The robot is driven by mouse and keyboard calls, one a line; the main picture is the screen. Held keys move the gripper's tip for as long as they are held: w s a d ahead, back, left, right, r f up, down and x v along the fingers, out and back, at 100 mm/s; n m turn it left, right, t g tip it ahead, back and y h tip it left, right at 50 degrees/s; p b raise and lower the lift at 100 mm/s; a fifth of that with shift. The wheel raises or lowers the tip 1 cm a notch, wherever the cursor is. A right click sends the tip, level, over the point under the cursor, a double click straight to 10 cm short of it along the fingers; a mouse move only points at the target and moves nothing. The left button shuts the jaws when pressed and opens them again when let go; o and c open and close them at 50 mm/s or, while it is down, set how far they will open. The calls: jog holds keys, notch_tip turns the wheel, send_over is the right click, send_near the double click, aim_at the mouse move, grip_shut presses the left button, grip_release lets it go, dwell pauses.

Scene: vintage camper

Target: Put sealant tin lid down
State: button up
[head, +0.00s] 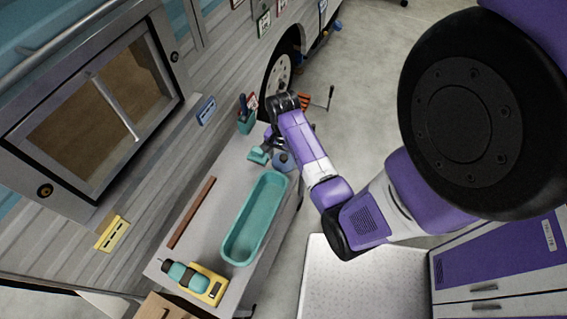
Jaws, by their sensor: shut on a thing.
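My gripper (270,143) is at the far end of the workbench, small in view and pointing down at the bench top. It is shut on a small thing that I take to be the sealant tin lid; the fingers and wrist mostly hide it. A small blue-grey round tin (283,161) stands just below and right of the gripper. A small teal item (258,156) is just to the left of it. I cannot tell whether the held lid touches the bench or the tin.
The bench (205,232) also holds a long teal tray (231,246), a brown strip (192,212), a teal drill (185,275) on a yellow base (211,285), and a teal tool holder (246,123). The camper wall runs along the left. Bare bench lies between strip and tray.

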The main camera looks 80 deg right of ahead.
aim_at(284, 163)
jog(key=shift+f, duration=1.85)
jog(key=shift+f, duration=0.1)
jog(key=o, duration=1)
jog(key=shift+o, duration=0.2)
notch_tip(284, 163, up, 12)
jog(key=shift+r, duration=0.15)
